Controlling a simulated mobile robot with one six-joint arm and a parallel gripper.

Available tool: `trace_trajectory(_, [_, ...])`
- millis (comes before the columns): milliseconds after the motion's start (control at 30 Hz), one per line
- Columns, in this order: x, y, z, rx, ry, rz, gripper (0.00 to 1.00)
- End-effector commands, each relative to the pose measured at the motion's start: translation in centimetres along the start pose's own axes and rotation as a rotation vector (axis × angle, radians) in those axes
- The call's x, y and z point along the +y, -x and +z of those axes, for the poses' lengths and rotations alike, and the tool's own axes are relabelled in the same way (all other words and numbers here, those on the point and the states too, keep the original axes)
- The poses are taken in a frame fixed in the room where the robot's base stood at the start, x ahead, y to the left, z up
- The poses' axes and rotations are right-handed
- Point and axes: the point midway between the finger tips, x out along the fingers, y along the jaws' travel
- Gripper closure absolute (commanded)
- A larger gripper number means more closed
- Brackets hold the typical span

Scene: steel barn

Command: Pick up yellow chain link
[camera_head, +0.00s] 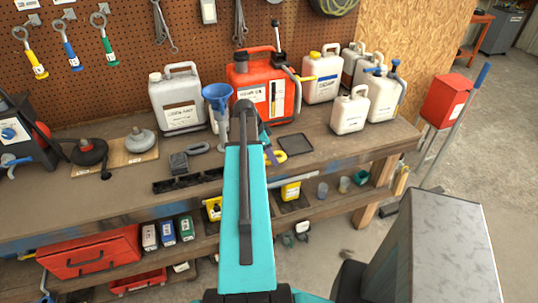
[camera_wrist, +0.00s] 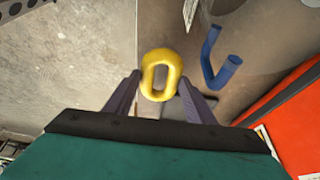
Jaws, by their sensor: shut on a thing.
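The yellow chain link (camera_head: 278,157) is a thick oval ring with a slot through its middle. In the wrist view the link (camera_wrist: 160,58) sits between the tips of the two dark purple fingers of my gripper (camera_wrist: 160,88), which is shut on it. In the head view my gripper (camera_head: 269,154) is over the wooden workbench (camera_head: 330,160), partly hidden behind my teal arm. I cannot tell how far the link is above the bench top.
White jugs (camera_head: 177,100) stand to both sides. A dark square tray (camera_head: 295,145) lies to the right. The bench's right front is clear.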

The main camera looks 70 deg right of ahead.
Motion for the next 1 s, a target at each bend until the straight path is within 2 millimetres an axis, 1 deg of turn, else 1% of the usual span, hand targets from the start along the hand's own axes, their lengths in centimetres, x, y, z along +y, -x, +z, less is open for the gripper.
trace_trajectory(33, [0.9,0.2,-0.1,0.002,-0.001,-0.002,0.77])
trace_trajectory(600, [7.7,3.5,-1.4,0.002,-0.001,-0.002,0.77])
trace_trajectory(800, [9.2,4.4,-1.8,0.002,0.000,-0.002,0.77])
trace_trajectory(1000, [10.0,4.8,-2.0,0.001,0.001,-0.001,0.77])
